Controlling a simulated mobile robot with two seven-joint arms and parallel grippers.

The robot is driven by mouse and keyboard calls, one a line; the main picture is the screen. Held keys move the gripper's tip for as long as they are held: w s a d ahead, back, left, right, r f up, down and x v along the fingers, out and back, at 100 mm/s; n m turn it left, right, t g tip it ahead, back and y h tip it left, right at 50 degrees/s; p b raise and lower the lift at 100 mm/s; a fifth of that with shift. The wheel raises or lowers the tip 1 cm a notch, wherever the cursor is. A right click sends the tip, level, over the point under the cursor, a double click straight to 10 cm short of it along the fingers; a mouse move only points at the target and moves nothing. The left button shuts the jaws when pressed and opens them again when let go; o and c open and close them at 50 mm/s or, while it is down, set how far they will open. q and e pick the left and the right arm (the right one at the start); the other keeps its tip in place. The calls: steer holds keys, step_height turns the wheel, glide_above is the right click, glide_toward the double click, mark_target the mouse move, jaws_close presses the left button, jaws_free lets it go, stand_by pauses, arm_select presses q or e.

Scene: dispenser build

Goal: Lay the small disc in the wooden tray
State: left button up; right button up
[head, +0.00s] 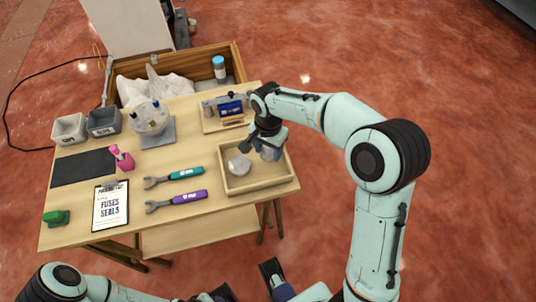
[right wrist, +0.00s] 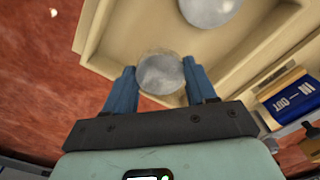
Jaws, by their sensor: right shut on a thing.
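The small disc (right wrist: 160,73) is pale grey and round, gripped between the blue fingers of my right gripper (right wrist: 162,88). In the head view the small disc (head: 268,154) shows under my right gripper (head: 266,146), at the far right part of the wooden tray (head: 262,185). Its height above the tray floor is hard to tell. A larger grey disc (head: 238,166) lies in the left part of the tray; it also shows in the right wrist view (right wrist: 208,8).
Two wrenches (head: 175,201) lie to the tray's left. A grey round fixture (head: 150,118), a clipboard (head: 110,206) and two bins (head: 70,128) stand farther left. The tray's front right is bare.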

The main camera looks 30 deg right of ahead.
mark_target(268, 152)
steer(key=shift+f, duration=1.5)
steer(key=shift+f, duration=0.15)
steer(key=o, duration=1.3)
step_height(268, 152, up, 12)
steer(key=shift+r+p, duration=0.15)
steer(key=shift+p, duration=0.85)
